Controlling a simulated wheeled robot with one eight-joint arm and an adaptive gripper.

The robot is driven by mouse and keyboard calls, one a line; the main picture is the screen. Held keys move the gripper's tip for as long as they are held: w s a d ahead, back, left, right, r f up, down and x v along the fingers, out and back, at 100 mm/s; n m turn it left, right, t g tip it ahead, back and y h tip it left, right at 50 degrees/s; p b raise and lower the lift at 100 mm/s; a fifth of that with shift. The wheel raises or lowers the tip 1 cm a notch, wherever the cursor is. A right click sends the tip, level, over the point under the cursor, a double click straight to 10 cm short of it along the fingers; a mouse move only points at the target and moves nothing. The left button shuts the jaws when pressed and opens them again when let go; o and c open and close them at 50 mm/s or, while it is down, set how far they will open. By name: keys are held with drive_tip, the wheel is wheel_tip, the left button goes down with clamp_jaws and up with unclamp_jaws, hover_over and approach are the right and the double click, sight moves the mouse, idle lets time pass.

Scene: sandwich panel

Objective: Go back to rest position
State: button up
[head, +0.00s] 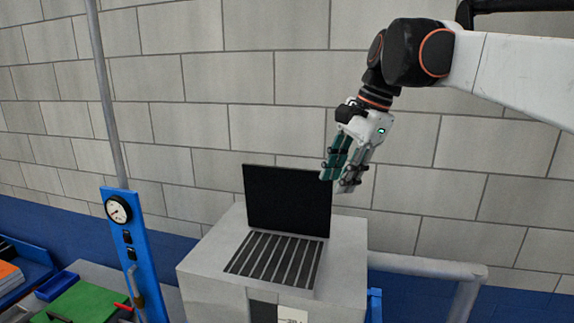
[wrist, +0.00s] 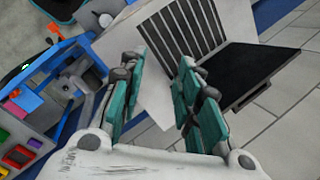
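My gripper (head: 337,184) hangs in the air in front of the block wall, above and to the right of the open black lid of a grill-like machine. In the wrist view its teal fingers (wrist: 162,60) stand apart with nothing between them, so it is open and empty. The dark lid (head: 287,202) stands upright behind a slatted plate (head: 276,258) in the head view. The lid (wrist: 262,68) and the slatted plate (wrist: 180,38) also show beyond the fingers in the wrist view. The fingers appear clear of the machine.
The machine sits on a grey cabinet (head: 212,272). A blue post with a gauge (head: 119,209) stands to the left, near a green board (head: 85,303) and blue bins (head: 55,286). A grey rail (head: 430,267) runs at the right. The wall space around my gripper is free.

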drive_tip(key=s+d+f+n+t+h, duration=0.1)
drive_tip(key=s+d+f+n+t, duration=0.2)
drive_tip(key=s+f, duration=0.45)
drive_tip(key=s+d+f+n+t+h, duration=0.1)
drive_tip(key=s+d+f+n, duration=0.2)
drive_tip(key=s+f+n, duration=0.35)
drive_tip(key=s+d+f+n+t+h, duration=0.2)
drive_tip(key=s+d+f+n, duration=0.1)
drive_tip(key=s+f, duration=0.55)
wheel_tip(320, 180, down, 38)
drive_tip(key=b, duration=3.8)
drive_tip(key=shift+w+m, duration=0.3)
drive_tip(key=shift+m, duration=0.05)
